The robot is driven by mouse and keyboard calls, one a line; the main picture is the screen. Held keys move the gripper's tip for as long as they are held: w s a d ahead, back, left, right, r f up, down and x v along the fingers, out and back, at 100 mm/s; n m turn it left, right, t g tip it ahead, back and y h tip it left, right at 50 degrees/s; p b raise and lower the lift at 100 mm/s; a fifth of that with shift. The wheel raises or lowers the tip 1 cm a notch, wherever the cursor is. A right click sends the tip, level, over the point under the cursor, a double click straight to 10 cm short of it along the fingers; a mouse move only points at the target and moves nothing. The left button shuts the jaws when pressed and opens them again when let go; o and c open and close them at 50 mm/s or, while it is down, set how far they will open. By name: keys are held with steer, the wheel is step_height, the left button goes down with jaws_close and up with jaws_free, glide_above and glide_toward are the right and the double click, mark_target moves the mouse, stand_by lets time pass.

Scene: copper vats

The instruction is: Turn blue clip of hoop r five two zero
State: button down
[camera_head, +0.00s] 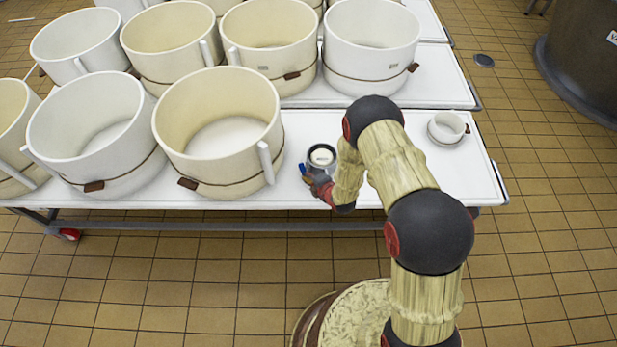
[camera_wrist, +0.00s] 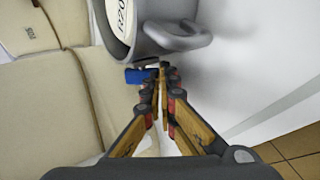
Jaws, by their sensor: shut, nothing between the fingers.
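The hoop (camera_head: 321,150) is a small grey ring-shaped vessel with a pale inside, on the white table in front of my arm. It also shows at the top of the wrist view (camera_wrist: 148,42), with a grey handle and a turned label that seems to read r520. The blue clip (camera_wrist: 138,76) is at the hoop's lower edge in the wrist view, and shows as a small blue spot in the head view (camera_head: 302,169). My gripper (camera_wrist: 162,72) is shut and empty. Its fingertips are right beside the clip, partly over its right end; I cannot tell whether they touch.
A large cream vat (camera_head: 222,120) stands close to the left of the hoop. Several more white and cream vats fill the tables to the left and behind. A small white cup-like vessel (camera_head: 447,128) stands on the right. The table (camera_head: 440,180) is clear between it and my arm.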

steer(key=shift+w+f+b, duration=0.1)
steer(key=shift+f+b, duration=0.55)
steer(key=shift+b, duration=0.3)
steer(key=shift+s+f, duration=0.25)
steer(key=shift+f, duration=0.1)
stand_by(1.4)
steer(key=shift+r, duration=0.15)
steer(key=shift+w+a+r, duration=0.1)
steer(key=shift+w+r, duration=0.1)
steer(key=shift+r, duration=0.55)
